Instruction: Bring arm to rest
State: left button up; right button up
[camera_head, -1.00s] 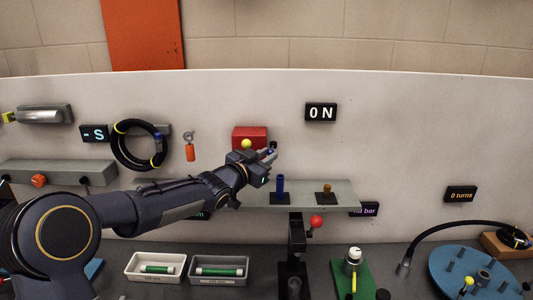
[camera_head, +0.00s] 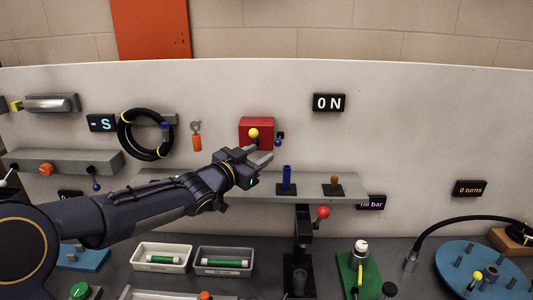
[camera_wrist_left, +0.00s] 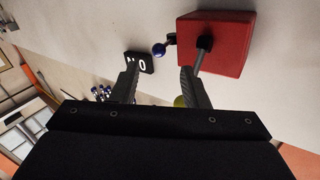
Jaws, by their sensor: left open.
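My left gripper (camera_head: 262,158) is open and empty in the head view, in front of the wall panel and just above the grey shelf. In the left wrist view its two fingers (camera_wrist_left: 160,88) stand apart with nothing between them. The red box (camera_head: 256,131) with a yellow ball knob (camera_head: 253,133) and a small blue knob (camera_head: 279,136) is behind and just above the fingers. In the left wrist view the red box (camera_wrist_left: 217,45) is beyond the right finger, apart from it as far as I can tell. My right gripper is not in view.
The grey shelf (camera_head: 220,190) holds a blue peg (camera_head: 287,177) and a brown peg (camera_head: 334,183). A black hose coil (camera_head: 120,137) hangs on the panel. Two trays (camera_head: 162,268) with green cylinders, a red-knobbed lever (camera_head: 323,212) and a blue disc (camera_head: 450,275) are lower down.

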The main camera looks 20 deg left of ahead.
pick_arm(q)
jog(key=shift+s+a, duration=0.2)
jog(key=shift+s, duration=0.35)
jog(key=s+a+f+n+g+y, duration=0.2)
jog(key=s+f+n+y, duration=0.15)
jog(key=s, duration=0.45)
jog(key=s+a+f+n+g+y, duration=0.25)
jog(key=s+f, duration=0.25)
jog(key=s, duration=0.3)
jog(key=s+d+f+g+h, duration=0.1)
jog(key=s+d+f+g, duration=0.1)
jog(key=s, duration=0.4)
jog(key=s+d+f+n+g+h+b, duration=0.1)
jog(key=s+d+f+g, duration=0.1)
jog(key=s+f, duration=0.3)
jog(key=s+d+f+g+h, duration=0.2)
jog(key=s+d+f+g, duration=0.1)
jog(key=s, duration=0.6)
jog(key=shift+d+f+n, duration=0.3)
jog(key=shift+d+f, duration=0.1)
jog(key=shift+f, duration=0.25)
